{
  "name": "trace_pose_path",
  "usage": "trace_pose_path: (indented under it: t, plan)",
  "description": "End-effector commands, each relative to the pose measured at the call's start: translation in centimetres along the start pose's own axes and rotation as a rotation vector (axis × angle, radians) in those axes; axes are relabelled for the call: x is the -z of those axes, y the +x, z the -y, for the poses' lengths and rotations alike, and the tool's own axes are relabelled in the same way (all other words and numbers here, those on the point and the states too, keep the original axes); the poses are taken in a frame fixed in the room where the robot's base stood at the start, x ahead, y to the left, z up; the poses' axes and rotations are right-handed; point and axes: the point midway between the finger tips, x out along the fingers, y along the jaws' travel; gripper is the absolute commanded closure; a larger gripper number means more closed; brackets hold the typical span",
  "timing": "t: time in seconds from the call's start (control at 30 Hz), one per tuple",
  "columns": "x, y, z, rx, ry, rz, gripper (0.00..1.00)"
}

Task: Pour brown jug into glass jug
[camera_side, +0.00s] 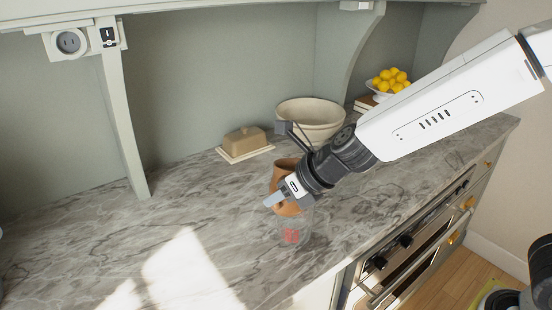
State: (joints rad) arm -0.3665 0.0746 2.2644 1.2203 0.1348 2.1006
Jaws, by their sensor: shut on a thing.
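The brown jug (283,175) is near the middle of the view, tilted, with my gripper (275,200) shut on it. My gripper and wrist cover part of the jug. The glass jug (292,229) stands on the marble counter just below the brown jug, close to the counter's front edge. It is clear and hard to make out, with something reddish (291,236) at its bottom. I cannot tell whether the two jugs touch.
A butter dish (245,142) and a large cream bowl (311,113) stand behind the jugs. A bowl of lemons (390,80) is at the back right. An oven (415,255) is below the counter's front edge. The counter (90,235) is clear at left.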

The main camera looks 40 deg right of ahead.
Motion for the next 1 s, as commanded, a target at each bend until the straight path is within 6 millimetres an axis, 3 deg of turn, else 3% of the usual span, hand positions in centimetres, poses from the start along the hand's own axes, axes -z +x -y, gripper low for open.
trace_pose_path:
  t: [1.0]
  plan:
    - [-0.6,-0.62,-0.36,-0.087,0.086,-0.021,1.0]
